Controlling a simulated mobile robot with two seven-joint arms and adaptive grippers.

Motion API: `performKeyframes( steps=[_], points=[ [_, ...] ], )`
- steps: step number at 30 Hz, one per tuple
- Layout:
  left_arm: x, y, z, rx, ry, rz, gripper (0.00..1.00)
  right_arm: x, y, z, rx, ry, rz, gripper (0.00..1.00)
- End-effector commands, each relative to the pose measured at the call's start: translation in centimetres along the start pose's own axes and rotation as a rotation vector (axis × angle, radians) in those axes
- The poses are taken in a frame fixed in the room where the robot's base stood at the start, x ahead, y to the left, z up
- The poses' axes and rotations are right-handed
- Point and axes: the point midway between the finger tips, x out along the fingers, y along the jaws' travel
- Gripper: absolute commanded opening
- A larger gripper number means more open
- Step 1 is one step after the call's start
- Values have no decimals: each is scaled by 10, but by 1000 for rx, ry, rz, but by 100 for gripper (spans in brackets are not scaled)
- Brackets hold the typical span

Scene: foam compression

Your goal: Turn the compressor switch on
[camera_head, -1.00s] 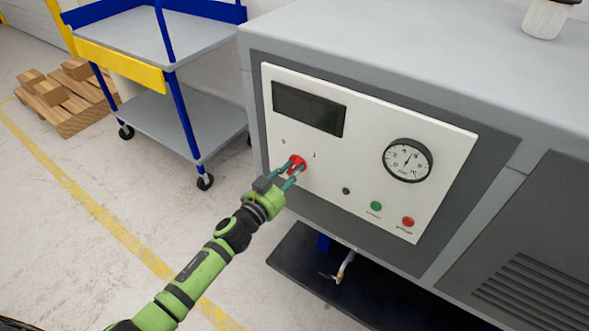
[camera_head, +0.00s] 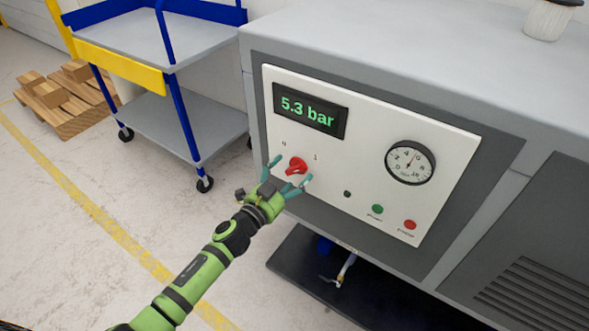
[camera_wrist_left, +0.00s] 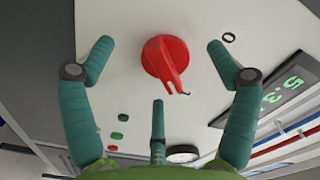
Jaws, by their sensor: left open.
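The red compressor switch (camera_head: 296,165) sits on the white control panel (camera_head: 350,170), between a mark on its left and a "1" mark on its right. In the left wrist view the switch (camera_wrist_left: 166,62) shows a round knob with a pointed, notched handle. The display (camera_head: 310,110) above it is lit and reads "5.3 bar". My left gripper (camera_head: 288,172) is open just in front of the switch; in the left wrist view its fingers (camera_wrist_left: 160,70) are spread on either side of the knob, apart from it. My right gripper is not in view.
A round gauge (camera_head: 410,162), a green button (camera_head: 377,209) and a red button (camera_head: 409,225) are on the panel. A blue cart (camera_head: 160,70) and a wooden pallet (camera_head: 65,110) stand at left. A white cylinder (camera_head: 548,20) stands on the cabinet top.

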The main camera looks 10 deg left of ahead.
Motion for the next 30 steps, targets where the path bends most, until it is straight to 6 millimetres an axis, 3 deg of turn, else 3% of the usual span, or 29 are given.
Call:
performKeyframes(
  steps=[24,30],
  points=[
    [-64,0,0,-2,-1,1,88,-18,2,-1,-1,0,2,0],
    [-69,0,0,0,0,0,88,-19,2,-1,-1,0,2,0]
  ],
)
